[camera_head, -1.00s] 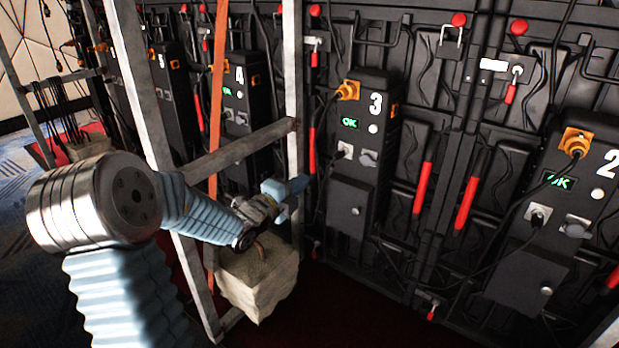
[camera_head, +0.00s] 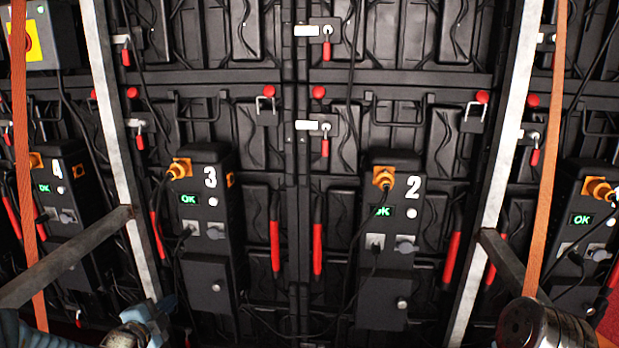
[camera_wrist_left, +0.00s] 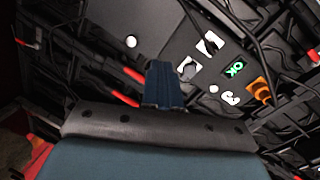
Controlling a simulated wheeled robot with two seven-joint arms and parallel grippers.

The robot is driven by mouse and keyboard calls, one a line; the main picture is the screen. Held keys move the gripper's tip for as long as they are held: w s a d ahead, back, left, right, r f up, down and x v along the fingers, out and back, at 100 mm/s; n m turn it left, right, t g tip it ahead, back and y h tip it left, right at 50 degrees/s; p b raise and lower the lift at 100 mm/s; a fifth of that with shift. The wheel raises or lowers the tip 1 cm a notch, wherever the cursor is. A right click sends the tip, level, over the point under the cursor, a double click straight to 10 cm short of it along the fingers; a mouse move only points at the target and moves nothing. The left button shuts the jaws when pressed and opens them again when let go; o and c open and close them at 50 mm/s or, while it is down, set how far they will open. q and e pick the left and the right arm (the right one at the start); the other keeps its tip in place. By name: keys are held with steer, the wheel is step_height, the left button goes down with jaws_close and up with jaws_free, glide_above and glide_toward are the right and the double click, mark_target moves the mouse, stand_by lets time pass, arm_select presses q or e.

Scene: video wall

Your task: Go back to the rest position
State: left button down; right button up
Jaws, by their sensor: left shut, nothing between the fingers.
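My left gripper (camera_head: 152,315) shows at the bottom left of the head view, cut off by the lower edge. It is below and to the left of the black box number 3 (camera_head: 212,262). In the left wrist view its blue fingers (camera_wrist_left: 165,85) are together with nothing between them. Behind them that view shows a dark panel with a green OK display (camera_wrist_left: 237,66) and an orange plug (camera_wrist_left: 260,90). My right gripper is not in view; only a metal joint of my right arm shows at the bottom right of the head view.
The black video wall carries boxes 2 (camera_head: 395,255) and 4 (camera_head: 72,190), with cables and red handles. A grey upright (camera_head: 122,150), another upright (camera_head: 505,140) and orange straps (camera_head: 24,170) stand in front. Side bars (camera_head: 65,258) reach toward me.

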arm_select(q)
steer(key=s+d+f+n+g+h+p, duration=0.1)
steer(key=s+d+f+n+g, duration=0.2)
steer(key=d+f, duration=0.25)
steer(key=s+d+f+n+g+p, duration=0.1)
steer(key=s+d+f+n+g, duration=0.2)
steer(key=f, duration=0.4)
steer(key=s+d+f+n+g+h+p, duration=0.1)
steer(key=s+d+f+n+g+p, duration=0.1)
steer(key=d+f+n, duration=0.3)
steer(key=s+d+f+n+g+p, duration=0.1)
steer(key=s+d+f+n+g, duration=0.1)
steer(key=s, duration=0.6)
steer(key=s+d+f+n+g+p, duration=0.1)
steer(key=s+d+f+n+g, duration=0.2)
steer(key=s+d+f, duration=0.3)
steer(key=shift+s+d+f+n+g+h, duration=0.3)
steer(key=shift+s+d+g+h, duration=0.1)
steer(key=shift+s+d+g, duration=0.6)
steer(key=shift+a, duration=0.15)
